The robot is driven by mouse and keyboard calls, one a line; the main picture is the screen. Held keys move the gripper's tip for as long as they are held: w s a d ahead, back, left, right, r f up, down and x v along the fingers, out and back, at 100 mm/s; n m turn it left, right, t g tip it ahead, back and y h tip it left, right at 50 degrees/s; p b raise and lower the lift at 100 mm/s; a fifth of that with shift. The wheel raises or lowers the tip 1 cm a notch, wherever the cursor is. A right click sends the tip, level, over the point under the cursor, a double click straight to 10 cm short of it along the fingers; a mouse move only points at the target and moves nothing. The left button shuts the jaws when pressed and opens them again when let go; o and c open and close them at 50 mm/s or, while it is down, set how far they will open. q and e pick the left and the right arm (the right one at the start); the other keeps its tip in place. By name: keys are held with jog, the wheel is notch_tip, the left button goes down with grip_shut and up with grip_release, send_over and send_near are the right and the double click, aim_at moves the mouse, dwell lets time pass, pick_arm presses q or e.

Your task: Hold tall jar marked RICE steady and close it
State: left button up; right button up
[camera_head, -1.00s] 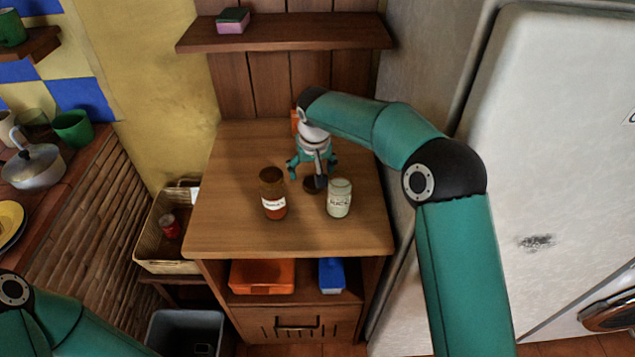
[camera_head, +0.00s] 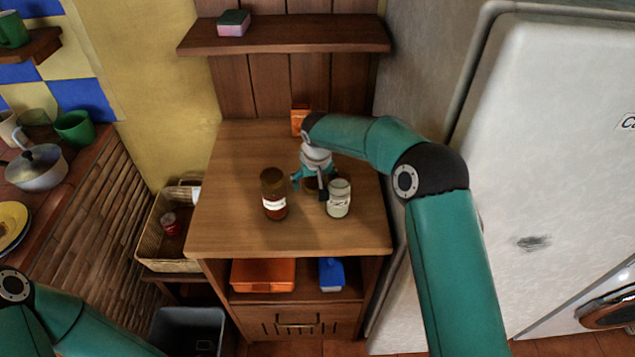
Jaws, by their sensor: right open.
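The jar marked RICE (camera_head: 339,201) stands upright on the right part of the wooden counter. It is glass with pale contents, and no dark lid shows on its top. A round dark brown lid (camera_head: 312,184) lies on the counter just behind and left of it. My right gripper (camera_head: 314,186) points down with its fingers spread around this lid. It is open, and one dark finger is close beside the RICE jar; I cannot tell whether they touch. My left arm shows at the lower left, but its gripper is out of view.
A second jar (camera_head: 274,197) with a brown lid and red-brown contents stands left of my right gripper. An orange box (camera_head: 299,121) is at the counter's back. The front of the counter (camera_head: 290,241) is clear. A white fridge (camera_head: 555,130) stands at the right.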

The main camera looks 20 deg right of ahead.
jog(key=c, duration=0.9)
jog(key=shift+r, duration=0.1)
jog(key=shift+r, duration=0.5)
notch_tip(320, 180, up, 11)
notch_tip(320, 180, up, 8)
jog(key=p, duration=0.1)
send_over(313, 184)
pick_arm(q)
jog(key=shift+r, duration=0.45)
pick_arm(e)
jog(key=shift+s+d, duration=0.1)
pick_arm(q)
jog(key=shift+c, duration=0.2)
pick_arm(e)
jog(key=shift+f, duration=0.1)
